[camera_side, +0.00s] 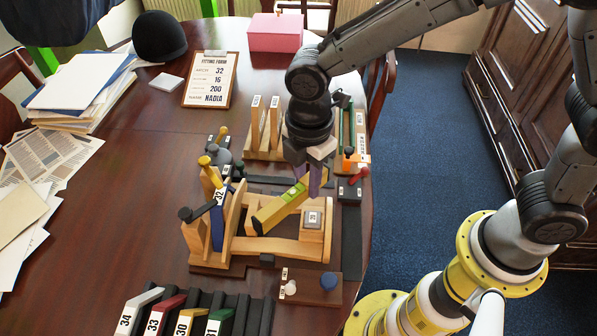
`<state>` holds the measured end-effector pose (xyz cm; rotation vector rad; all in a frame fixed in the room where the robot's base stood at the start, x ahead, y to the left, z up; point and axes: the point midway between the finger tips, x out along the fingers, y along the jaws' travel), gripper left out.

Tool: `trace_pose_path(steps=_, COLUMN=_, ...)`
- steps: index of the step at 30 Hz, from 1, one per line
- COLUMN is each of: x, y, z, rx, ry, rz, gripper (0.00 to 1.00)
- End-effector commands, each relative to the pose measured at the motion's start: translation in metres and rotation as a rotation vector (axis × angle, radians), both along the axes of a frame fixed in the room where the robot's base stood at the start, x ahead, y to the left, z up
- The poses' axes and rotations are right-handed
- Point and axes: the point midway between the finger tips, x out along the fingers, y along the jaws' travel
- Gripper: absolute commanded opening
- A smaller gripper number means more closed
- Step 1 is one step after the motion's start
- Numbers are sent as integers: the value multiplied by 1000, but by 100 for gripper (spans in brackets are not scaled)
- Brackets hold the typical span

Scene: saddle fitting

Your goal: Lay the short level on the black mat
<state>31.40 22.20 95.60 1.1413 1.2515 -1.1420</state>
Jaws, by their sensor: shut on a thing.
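The short level (283,208) appears as a yellow and wooden bar with a greenish patch on its upper face. It lies slanted in the picture, over the wooden fitting frame (285,246). My gripper (315,183), with purple fingers, points down and is shut on the level near its upper right end. The fingers hide part of that end. I cannot tell whether the level's lower end touches the frame. A black mat-like strip (351,243) lies right of the frame; another dark strip (268,181) lies behind it. I cannot tell which is the named mat.
A blue arch piece marked 32 (217,225) stands at the frame's left. Coloured numbered pieces (178,320) sit in a dark rack in front. Wooden uprights (264,125) and a tool tray (353,150) stand behind. A clipboard (210,80) lies farther back.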

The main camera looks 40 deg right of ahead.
Motion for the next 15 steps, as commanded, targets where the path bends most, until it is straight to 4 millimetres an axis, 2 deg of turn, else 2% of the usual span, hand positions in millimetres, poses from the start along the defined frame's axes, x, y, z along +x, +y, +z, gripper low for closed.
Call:
trace_pose_path(steps=9, x=-22, y=-39, z=-33, rx=0, ry=2, rz=508, gripper=0)
trace_pose_path(steps=15, x=-43, y=-70, z=-52, rx=0, ry=2, rz=721, gripper=0)
